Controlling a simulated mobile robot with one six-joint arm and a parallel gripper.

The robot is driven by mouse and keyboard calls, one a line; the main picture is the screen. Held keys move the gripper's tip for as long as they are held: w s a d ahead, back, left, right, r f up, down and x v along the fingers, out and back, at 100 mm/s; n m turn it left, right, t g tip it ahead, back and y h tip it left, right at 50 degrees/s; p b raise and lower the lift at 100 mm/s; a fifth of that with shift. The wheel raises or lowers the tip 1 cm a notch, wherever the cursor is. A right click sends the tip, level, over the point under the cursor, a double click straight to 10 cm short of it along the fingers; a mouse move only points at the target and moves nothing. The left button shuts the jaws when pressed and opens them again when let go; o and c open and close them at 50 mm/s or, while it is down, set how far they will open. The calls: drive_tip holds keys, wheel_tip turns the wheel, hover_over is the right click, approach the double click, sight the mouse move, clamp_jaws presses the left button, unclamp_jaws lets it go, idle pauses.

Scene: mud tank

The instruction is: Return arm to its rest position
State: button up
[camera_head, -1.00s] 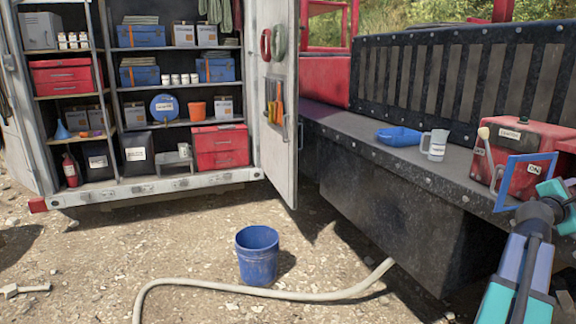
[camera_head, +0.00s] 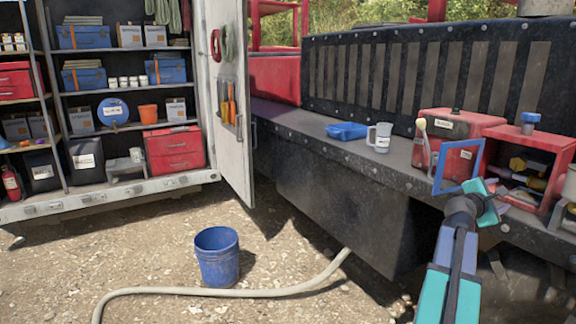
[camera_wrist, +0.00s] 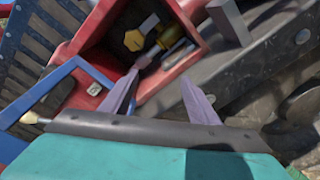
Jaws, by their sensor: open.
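My arm, teal and purple, reaches in from the lower right of the head view. My gripper (camera_head: 484,196) is beside the truck bed's edge, in front of the red boxes; its fingertips are hard to make out there. In the wrist view my gripper (camera_wrist: 160,98) shows two purple fingers spread apart with nothing held between them. Beyond them is an open red box (camera_head: 538,140) with yellow and dark tools inside, also seen in the wrist view (camera_wrist: 185,85). A blue square frame (camera_head: 458,166) stands close to my gripper; whether they touch is unclear.
A red box with a lever (camera_head: 440,130), a grey mug (camera_head: 379,138) and a blue tray (camera_head: 346,131) are on the truck bed (camera_head: 300,122). A cabinet door (camera_head: 230,110) stands open.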

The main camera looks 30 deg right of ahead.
drive_tip(key=w+a+f+m+t+y, duration=0.1)
drive_tip(key=w+a+f+y, duration=0.2)
drive_tip(key=w+a+f, duration=0.65)
drive_tip(key=w+a+f+m+y, duration=0.15)
drive_tip(key=a+f, duration=0.35)
drive_tip(key=f, duration=1)
drive_tip(key=w+a+f+m+t+y, duration=0.1)
drive_tip(key=w+a+f+y, duration=0.2)
drive_tip(key=w+a+f, duration=0.65)
drive_tip(key=s+a+f+g+y, duration=0.1)
drive_tip(key=s+a+f+y, duration=0.15)
drive_tip(key=a+f, duration=0.9)
drive_tip(key=s+a+f+m+g+y, duration=0.1)
drive_tip(key=s+a+f+y, duration=0.15)
drive_tip(key=a+f, duration=0.7)
drive_tip(key=s+a+f+m+g+y, duration=0.2)
drive_tip(key=s+a+f, duration=0.2)
drive_tip(key=a+f, duration=0.55)
drive_tip(key=s+a+f+m+g+y, duration=0.1)
drive_tip(key=s+a+f, duration=0.3)
drive_tip(key=s+a, duration=0.6)
drive_tip(key=s+a+f+m+g+y, duration=0.1)
drive_tip(key=s+a+f+g, duration=0.2)
drive_tip(key=s+a, duration=0.6)
drive_tip(key=shift+s+a+f+g, duration=0.4)
drive_tip(key=shift+a+f, duration=0.05)
drive_tip(key=shift+a, duration=0.5)
